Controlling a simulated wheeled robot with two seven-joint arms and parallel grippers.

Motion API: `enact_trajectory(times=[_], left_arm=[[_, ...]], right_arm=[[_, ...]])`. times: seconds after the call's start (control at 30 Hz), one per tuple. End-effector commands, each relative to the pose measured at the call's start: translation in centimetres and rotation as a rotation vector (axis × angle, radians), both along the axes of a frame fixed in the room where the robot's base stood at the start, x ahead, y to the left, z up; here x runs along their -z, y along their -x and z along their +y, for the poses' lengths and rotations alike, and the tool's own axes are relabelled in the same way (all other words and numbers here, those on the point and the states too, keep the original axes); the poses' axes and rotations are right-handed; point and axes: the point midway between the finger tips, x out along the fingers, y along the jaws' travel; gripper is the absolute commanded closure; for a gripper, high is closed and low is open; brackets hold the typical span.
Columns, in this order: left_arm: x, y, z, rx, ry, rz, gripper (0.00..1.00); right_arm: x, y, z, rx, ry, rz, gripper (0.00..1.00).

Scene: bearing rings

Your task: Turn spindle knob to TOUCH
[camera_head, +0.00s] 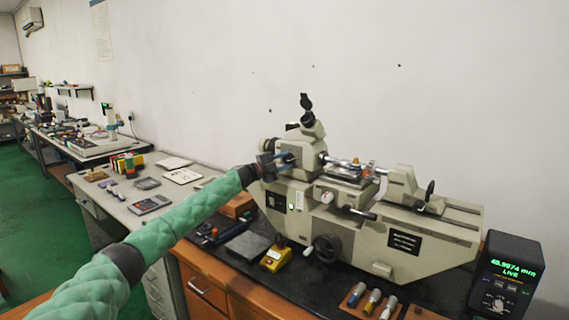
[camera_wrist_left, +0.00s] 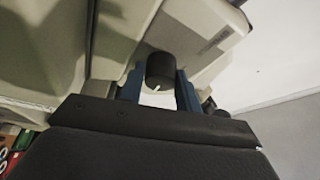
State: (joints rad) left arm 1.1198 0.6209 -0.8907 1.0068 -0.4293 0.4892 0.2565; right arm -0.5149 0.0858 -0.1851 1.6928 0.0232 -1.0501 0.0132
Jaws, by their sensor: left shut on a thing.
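The spindle knob (camera_wrist_left: 160,70) is a black round knob with a small white mark, on the underside of the cream machine body in the left wrist view. My left gripper (camera_wrist_left: 159,88) has its two blue fingers on either side of the knob and is shut on it. In the head view the left gripper (camera_head: 285,158) is at the left end of the beige measuring machine (camera_head: 430,230), and the knob is hidden there. I cannot read any TOUCH label. My right gripper is in neither view.
A black display box (camera_head: 507,275) at the right reads about 49.99 mm and LIVE. A yellow-and-black block (camera_head: 275,258), a dark plate (camera_head: 247,244) and several coloured-handled tools lie on the black bench top. A side bench with a calculator (camera_head: 150,204) stands left.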

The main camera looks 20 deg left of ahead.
Motion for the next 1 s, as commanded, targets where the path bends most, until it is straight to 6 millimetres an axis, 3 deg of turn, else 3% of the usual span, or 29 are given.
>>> enact_trajectory(times=[0.33,0.83,0.87,0.93,1.0], left_arm=[[0.15,0.03,-0.07,0.001,-0.115,-0.041,0.89],[0.31,0.05,-0.15,0.003,-0.131,-0.045,0.89],[0.32,0.05,-0.15,0.003,-0.131,-0.045,0.62],[0.30,0.04,-0.15,0.003,-0.131,-0.045,0.49],[0.29,0.04,-0.13,0.002,-0.131,-0.044,0.45]], right_arm=[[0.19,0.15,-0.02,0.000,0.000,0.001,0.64],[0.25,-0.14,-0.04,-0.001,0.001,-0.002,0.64],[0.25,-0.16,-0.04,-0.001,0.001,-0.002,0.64],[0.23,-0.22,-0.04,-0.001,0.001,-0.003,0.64],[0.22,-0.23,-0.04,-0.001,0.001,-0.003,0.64]])
